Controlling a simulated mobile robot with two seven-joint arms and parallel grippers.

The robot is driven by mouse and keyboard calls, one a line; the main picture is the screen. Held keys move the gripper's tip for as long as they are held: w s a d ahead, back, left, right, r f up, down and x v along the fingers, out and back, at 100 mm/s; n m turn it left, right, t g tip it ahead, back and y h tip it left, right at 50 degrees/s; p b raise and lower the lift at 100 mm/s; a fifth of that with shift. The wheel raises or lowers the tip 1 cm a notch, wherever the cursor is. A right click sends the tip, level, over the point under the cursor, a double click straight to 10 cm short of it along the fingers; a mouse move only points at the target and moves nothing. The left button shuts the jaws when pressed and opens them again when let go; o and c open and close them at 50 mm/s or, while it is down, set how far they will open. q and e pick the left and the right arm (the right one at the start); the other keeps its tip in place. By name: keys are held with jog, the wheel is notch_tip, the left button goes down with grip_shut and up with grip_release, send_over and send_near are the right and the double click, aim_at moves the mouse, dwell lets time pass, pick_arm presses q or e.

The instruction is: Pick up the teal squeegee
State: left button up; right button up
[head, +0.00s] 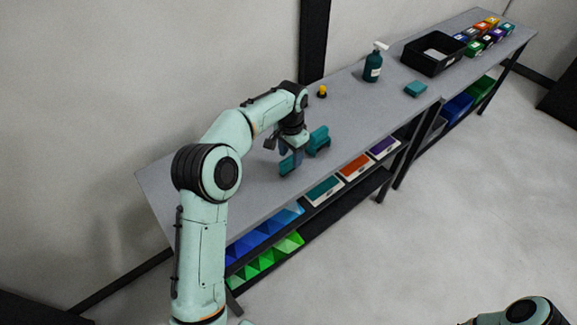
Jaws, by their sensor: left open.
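My left gripper (294,150) points down over the grey bench top (245,165), with its jaws open. Teal parts show right at it: a teal piece (319,140) on its right and a lower teal piece (289,164) at its fingertips. These look like the teal squeegee, partly hidden by the gripper. I cannot tell whether the fingers touch it; it does not look gripped. My right gripper is out of view; only part of my right arm shows at the bottom right.
A small yellow-and-black item (322,91) stands behind the gripper. Farther right are a dark teal spray bottle (373,66), a teal block (415,89) and a black bin (433,53). Several coloured boxes sit at the far end. Coloured bins fill the shelf below. The bench's left end is clear.

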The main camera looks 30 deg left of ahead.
aim_at(289, 158)
pick_arm(q)
jog(key=shift+w+f, duration=0.15)
jog(key=shift+f, duration=0.4)
jog(key=f, duration=0.4)
jog(key=shift+a+f, duration=0.3)
jog(key=shift+a, duration=0.1)
grip_shut()
